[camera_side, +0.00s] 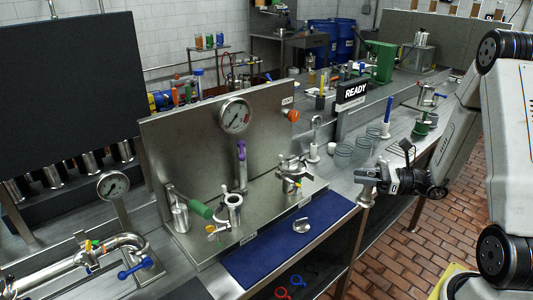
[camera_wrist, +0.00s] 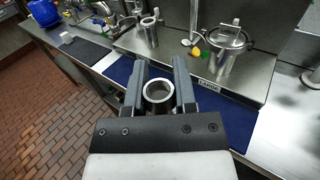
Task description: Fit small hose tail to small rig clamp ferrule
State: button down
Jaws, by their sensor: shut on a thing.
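My gripper (camera_side: 368,182) is at the right of the rig, above the bench's front edge. It is shut on a small metal hose tail (camera_side: 366,196), which hangs below the jaws. In the wrist view my gripper (camera_wrist: 159,88) has its fingers on either side of the hose tail's round open end (camera_wrist: 158,91). On the rig base stands an upright, open-topped metal ferrule (camera_side: 234,210), also in the wrist view (camera_wrist: 149,32). A wider clamped fitting (camera_side: 291,178) stands to its right. The hose tail is apart from both.
A blue mat (camera_side: 262,262) lies before the rig with a small metal piece (camera_side: 302,226) on it. The rig's upright panel (camera_side: 190,150) carries a gauge (camera_side: 235,116). A green handle (camera_side: 200,208) sticks out beside the ferrule. Clear jars (camera_side: 345,155) stand behind my gripper.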

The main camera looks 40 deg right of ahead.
aim_at(359, 197)
jog(key=shift+s+r, duration=0.1)
jog(key=shift+r, duration=0.1)
dwell(0.6)
notch_tip(359, 197, up, 10)
jog(key=r, duration=0.1)
jog(key=w+a+n+g+y, duration=0.2)
jog(key=w+a, duration=0.2)
jog(key=w, duration=0.4)
jog(key=w+a+n+g+y, duration=0.1)
jog(key=w+a+g+y, duration=0.1)
jog(key=w+a, duration=0.45)
jog(key=w+a+n+g+y, duration=0.2)
jog(key=w+a+n+g, duration=0.1)
jog(key=w+a, duration=0.9)
notch_tip(359, 197, down, 6)
jog(key=s+a, duration=0.2)
jog(key=shift+r, duration=0.15)
jog(key=shift+a+f, duration=0.1)
jog(key=shift+f, duration=0.1)
jog(key=shift+w+f, duration=0.1)
jog(key=shift+f, duration=3)
jog(key=shift+f, duration=0.15)
